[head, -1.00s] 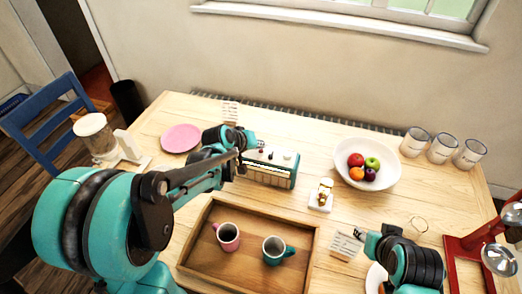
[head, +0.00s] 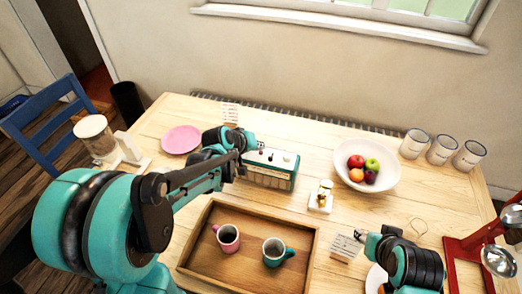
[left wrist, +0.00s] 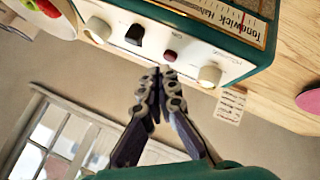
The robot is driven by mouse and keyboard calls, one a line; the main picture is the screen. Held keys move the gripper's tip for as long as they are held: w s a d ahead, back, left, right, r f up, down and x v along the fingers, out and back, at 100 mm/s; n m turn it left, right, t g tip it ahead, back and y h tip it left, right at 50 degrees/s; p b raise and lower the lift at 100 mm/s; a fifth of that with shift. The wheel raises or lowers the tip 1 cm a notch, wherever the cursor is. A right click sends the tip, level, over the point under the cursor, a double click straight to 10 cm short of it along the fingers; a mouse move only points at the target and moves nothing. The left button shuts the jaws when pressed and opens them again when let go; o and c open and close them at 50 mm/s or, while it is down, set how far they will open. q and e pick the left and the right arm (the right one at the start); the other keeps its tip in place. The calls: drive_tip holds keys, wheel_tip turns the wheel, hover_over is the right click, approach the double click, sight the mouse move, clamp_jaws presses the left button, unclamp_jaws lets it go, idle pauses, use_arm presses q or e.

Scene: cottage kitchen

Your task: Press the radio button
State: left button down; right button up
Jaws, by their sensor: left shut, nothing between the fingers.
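The green radio (head: 268,172) stands on the table behind the wooden tray, with a cream top panel. My left gripper (head: 259,146) is at the back left edge of the radio's top, partly hidden by its own arm. In the left wrist view, the radio (left wrist: 262,68) shows a small dark red button (left wrist: 170,56) between a black knob and a cream knob. The shut, empty fingertips of my left gripper (left wrist: 162,75) are right by this button; I cannot tell whether they touch it. My right gripper (head: 364,238) is at the lower right, away from the radio; its fingers are unclear.
A wooden tray (head: 196,240) with a pink mug (head: 228,239) and a teal mug (head: 274,253) lies in front of the radio. A fruit bowl (head: 388,181) and small figurine (head: 321,196) are to its right, a pink plate (head: 181,139) to its left.

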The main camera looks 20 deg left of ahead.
sight(260, 153)
use_arm(q)
drive_tip(key=shift+r, duration=0.15)
wheel_tip(260, 153, up, 6)
drive_tip(key=p, duration=0.5)
idle(0.3)
drive_tip(key=s+m+y, duration=0.1)
drive_tip(key=s+m, duration=0.1)
drive_tip(key=s, duration=1)
drive_tip(key=s+r+m+g+y, duration=0.1)
drive_tip(key=s+m+y, duration=0.1)
drive_tip(key=s, duration=1.1)
drive_tip(key=shift+r+m, duration=0.25)
drive_tip(key=shift+m, duration=0.25)
drive_tip(key=shift+s+g, duration=0.1)
drive_tip(key=shift+g, duration=0.2)
